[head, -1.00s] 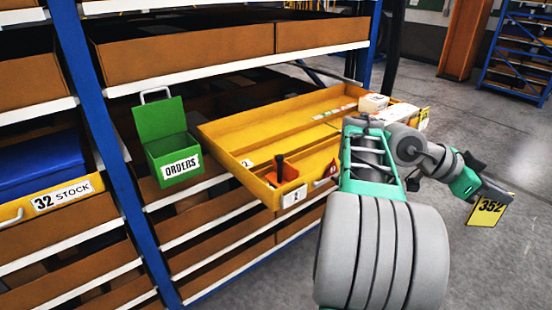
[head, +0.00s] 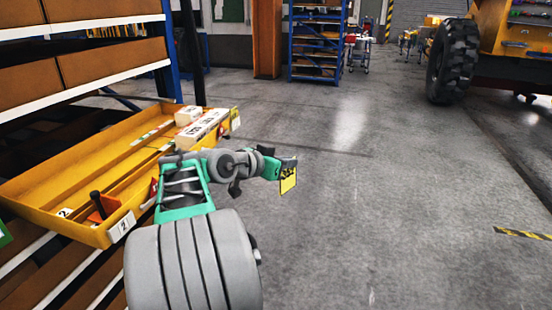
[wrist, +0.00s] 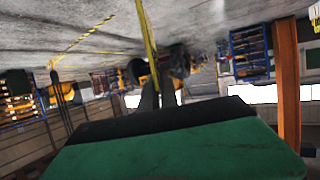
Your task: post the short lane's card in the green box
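My gripper (head: 289,162) is held out over the open floor, right of the yellow tray, and is shut on a yellow card (head: 288,182) that hangs below it. The card's number read 352 earlier; it is too small to read now. In the wrist view the card (wrist: 147,28) shows edge-on as a thin yellow strip beyond the dark fingers (wrist: 157,94). The pulled-out yellow tray (head: 30,190) has long lanes with a 2 label at its near end. Only a sliver of the green box (head: 4,235) shows at the left edge.
White blocks (head: 205,126) and another yellow card (head: 235,117) are at the tray's far end. An orange-handled piece (head: 103,207) sits at its near end. Shelving (head: 80,55) stands at left. A large-wheeled machine (head: 453,62) stands far right.

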